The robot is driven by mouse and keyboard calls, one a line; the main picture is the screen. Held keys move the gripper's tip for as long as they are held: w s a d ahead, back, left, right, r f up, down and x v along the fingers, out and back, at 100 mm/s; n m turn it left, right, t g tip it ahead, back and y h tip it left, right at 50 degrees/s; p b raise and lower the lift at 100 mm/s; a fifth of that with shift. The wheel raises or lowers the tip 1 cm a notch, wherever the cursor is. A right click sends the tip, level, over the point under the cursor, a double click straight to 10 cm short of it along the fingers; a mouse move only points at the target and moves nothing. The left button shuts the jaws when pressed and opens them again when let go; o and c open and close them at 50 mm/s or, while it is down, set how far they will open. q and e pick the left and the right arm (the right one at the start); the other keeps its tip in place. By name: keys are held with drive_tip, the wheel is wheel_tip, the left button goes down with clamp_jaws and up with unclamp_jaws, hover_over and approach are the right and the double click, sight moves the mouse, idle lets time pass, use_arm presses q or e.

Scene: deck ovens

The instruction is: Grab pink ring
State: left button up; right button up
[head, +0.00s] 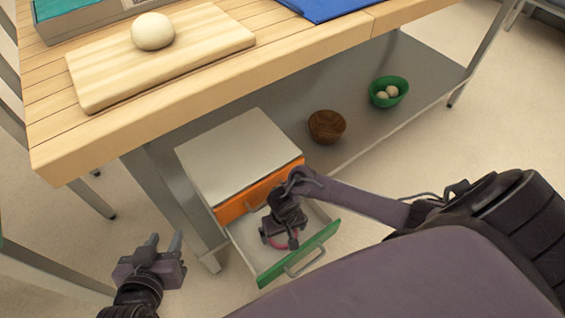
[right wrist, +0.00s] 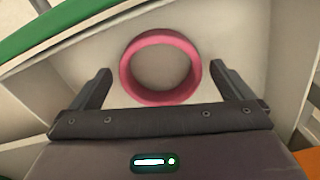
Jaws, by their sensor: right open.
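A pink ring (right wrist: 160,97) lies on the white floor of an open drawer, between and just beyond my right gripper's fingers in the right wrist view. The drawer has a green front (head: 300,254) with a metal handle. My left gripper (head: 163,248) is open and empty, low at the left, away from the drawer.
The drawer unit (head: 240,160) has a grey top and a closed orange drawer (head: 240,204) above the open one. A wooden table (head: 230,75) stands over it, holding a board with a dough ball (head: 153,31). A brown bowl (head: 326,127) and green bowl (head: 389,91) sit on the lower shelf.

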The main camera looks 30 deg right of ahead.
drive_tip(key=shift+f, duration=0.4)
use_arm(q)
drive_tip(key=r, duration=0.1)
drive_tip(key=w+r+t, duration=0.2)
drive_tip(key=r, duration=0.1)
drive_tip(key=shift+w+d+h, duration=0.15)
drive_tip(key=shift+d+h, duration=0.05)
drive_tip(key=shift+h, duration=0.2)
use_arm(e)
drive_tip(key=c, duration=0.9)
